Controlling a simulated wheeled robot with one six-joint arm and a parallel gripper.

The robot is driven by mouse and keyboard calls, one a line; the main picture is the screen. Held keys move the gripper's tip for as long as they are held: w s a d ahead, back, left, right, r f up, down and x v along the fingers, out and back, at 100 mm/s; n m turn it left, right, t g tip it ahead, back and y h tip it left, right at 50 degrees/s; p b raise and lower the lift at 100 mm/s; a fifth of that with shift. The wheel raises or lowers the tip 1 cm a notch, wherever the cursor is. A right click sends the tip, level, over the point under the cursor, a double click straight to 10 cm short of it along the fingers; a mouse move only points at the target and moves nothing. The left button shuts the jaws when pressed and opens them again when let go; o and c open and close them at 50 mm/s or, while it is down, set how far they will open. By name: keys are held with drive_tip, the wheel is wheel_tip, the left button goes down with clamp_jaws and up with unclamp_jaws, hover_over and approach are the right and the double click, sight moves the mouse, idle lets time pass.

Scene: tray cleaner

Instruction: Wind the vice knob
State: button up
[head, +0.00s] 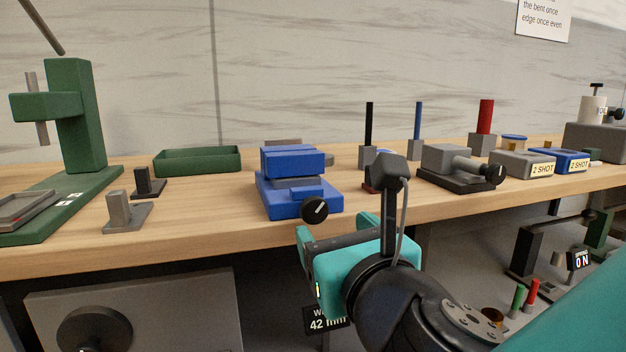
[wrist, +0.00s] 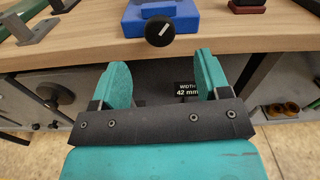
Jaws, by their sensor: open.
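A blue vice (head: 292,200) stands near the front edge of the workbench, with a blue block on top. Its round black knob (head: 314,209) with a white pointer line faces the front. In the wrist view the knob (wrist: 160,31) shows beyond the fingers, roughly centred between them, on the blue vice body (wrist: 200,18). My gripper (head: 333,232) is open and empty. Its teal fingers (wrist: 161,68) are in front of the bench edge, below the knob and apart from it.
A grey block device with a black knob (head: 494,174) stands right of the vice. A green tray (head: 197,162), small grey stands and a green press (head: 78,120) are to the left. A sign reading 42 mm (head: 325,320) hangs below the bench edge.

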sight(317, 211)
drive_tip(key=p+x, duration=0.1)
drive_tip(key=p, duration=0.1)
drive_tip(key=p+x, duration=0.1)
drive_tip(key=shift+w+r+p, duration=0.15)
drive_tip(key=shift+r+p, duration=0.1)
drive_tip(key=shift+p, duration=0.15)
drive_tip(key=p+x, duration=0.3)
drive_tip(key=x, duration=0.2)
drive_tip(key=shift+f, duration=0.2)
drive_tip(key=shift+w+a+f, duration=0.15)
drive_tip(key=shift+w+a, duration=0.05)
drive_tip(key=shift+w, duration=0.2)
drive_tip(key=shift+d, duration=0.1)
drive_tip(key=c, duration=0.9)
